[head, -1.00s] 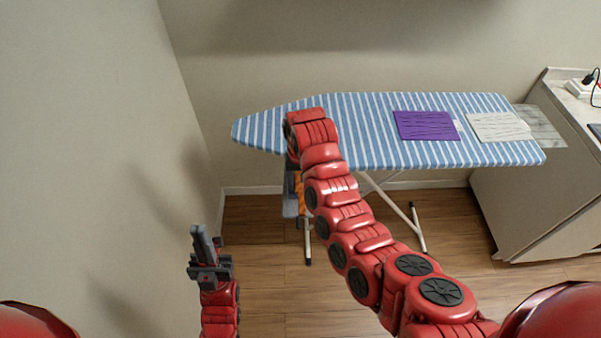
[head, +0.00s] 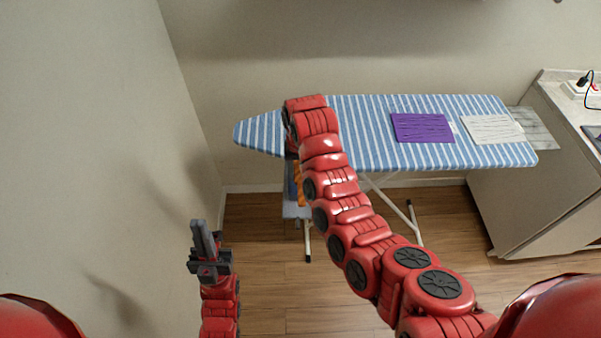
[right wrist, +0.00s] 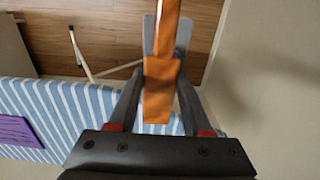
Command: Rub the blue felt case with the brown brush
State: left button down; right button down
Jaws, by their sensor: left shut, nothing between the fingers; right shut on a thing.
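My right gripper (right wrist: 168,62) is shut on an orange-brown handle-like thing, which I take to be the brown brush (right wrist: 158,104); its far end runs out of the top of the right wrist view. A flat grey-blue piece (right wrist: 150,35) shows behind it; I cannot tell what it is. In the head view my right forearm hides most of this gripper. A flat purple piece (head: 422,128) with wavy lines and a small white tag lies on the ironing board. My left gripper (head: 201,236) is shut and empty, pointing up at lower left.
The blue-and-white striped ironing board (head: 370,155) stands against the wall. A flat white piece (head: 493,129) lies right of the purple one. A cabinet (head: 530,200) stands at the right, with a power strip (head: 588,90) on top. The floor before the board is open.

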notch_tip(320, 180, up, 3)
jog(key=p, duration=0.3)
jog(key=shift+r, duration=0.1)
dwell(0.5)
